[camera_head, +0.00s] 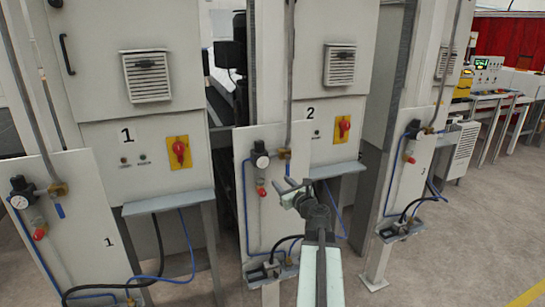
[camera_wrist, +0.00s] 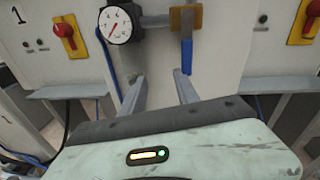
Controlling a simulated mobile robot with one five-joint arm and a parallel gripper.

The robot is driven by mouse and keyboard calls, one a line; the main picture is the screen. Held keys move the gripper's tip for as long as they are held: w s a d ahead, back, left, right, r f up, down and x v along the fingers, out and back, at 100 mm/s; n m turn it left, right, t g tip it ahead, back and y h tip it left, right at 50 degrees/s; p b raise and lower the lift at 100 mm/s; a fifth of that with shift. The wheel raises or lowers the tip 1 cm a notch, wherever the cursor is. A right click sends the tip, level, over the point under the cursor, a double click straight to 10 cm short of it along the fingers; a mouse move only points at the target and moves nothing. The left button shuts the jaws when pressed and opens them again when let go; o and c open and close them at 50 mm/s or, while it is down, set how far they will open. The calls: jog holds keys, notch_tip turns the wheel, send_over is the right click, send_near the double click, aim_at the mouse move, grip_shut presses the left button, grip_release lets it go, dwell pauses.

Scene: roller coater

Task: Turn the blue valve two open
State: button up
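Blue valve two has a narrow blue handle (camera_wrist: 186,57) that hangs straight down from a brass body (camera_wrist: 186,18) in the wrist view. In the head view my gripper (camera_head: 292,187) is in front of the panel, below the brass body. Contact cannot be told.
A round pressure gauge (camera_wrist: 116,25) sits left of the valve. A red knob (camera_head: 262,191) and blue hoses are close by. A grey ledge (camera_head: 337,170) juts out at the right. Valve one's blue handle (camera_head: 60,210) hangs at the far left. Open floor (camera_head: 450,235) lies right.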

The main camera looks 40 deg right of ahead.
aim_at(287, 171)
jog(key=d+m, duration=0.1)
jog(key=s+d+r+m+h, duration=0.1)
jog(key=s+d+h, duration=0.1)
jog(key=d, duration=0.1)
jog(key=shift+r+m, duration=0.3)
jog(key=shift+m, duration=0.1)
jog(key=x, duration=0.8)
jog(key=shift+w+a+f, duration=0.1)
jog(key=shift+a+f, duration=0.05)
jog(key=shift+a, duration=0.1)
grip_shut()
dwell(0.5)
